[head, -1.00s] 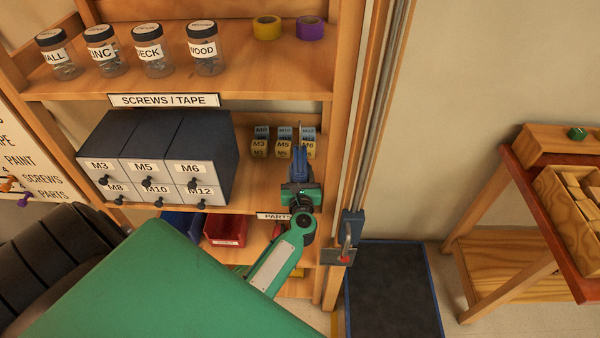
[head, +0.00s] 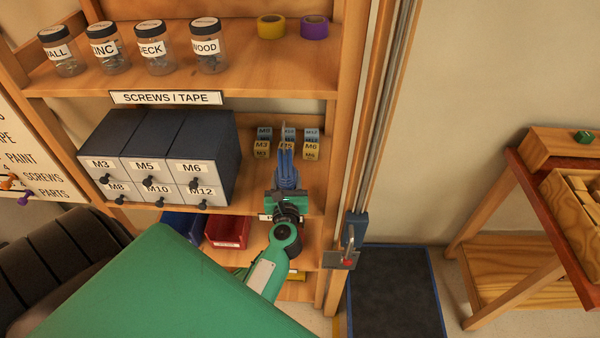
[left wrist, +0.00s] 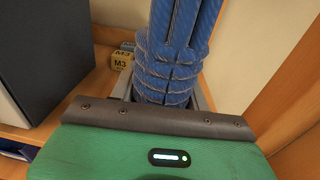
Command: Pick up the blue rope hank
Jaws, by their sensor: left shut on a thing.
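The blue rope hank (head: 286,168) is upright in the jaws of my left gripper (head: 285,190), in front of the small labelled boxes on the middle shelf. In the left wrist view the hank (left wrist: 172,60) fills the space between the jaws, its wrapped coils close to the gripper's body. My left gripper is shut on it. Its lower end is hidden behind the gripper, and I cannot tell whether it touches the shelf. My right gripper is not in view.
Grey drawers (head: 160,155) stand left of my gripper. Small labelled boxes (head: 311,146) sit behind the hank. The wooden shelf post (head: 345,120) and a padlock (head: 342,255) are to the right. Jars (head: 208,52) stand on the shelf above.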

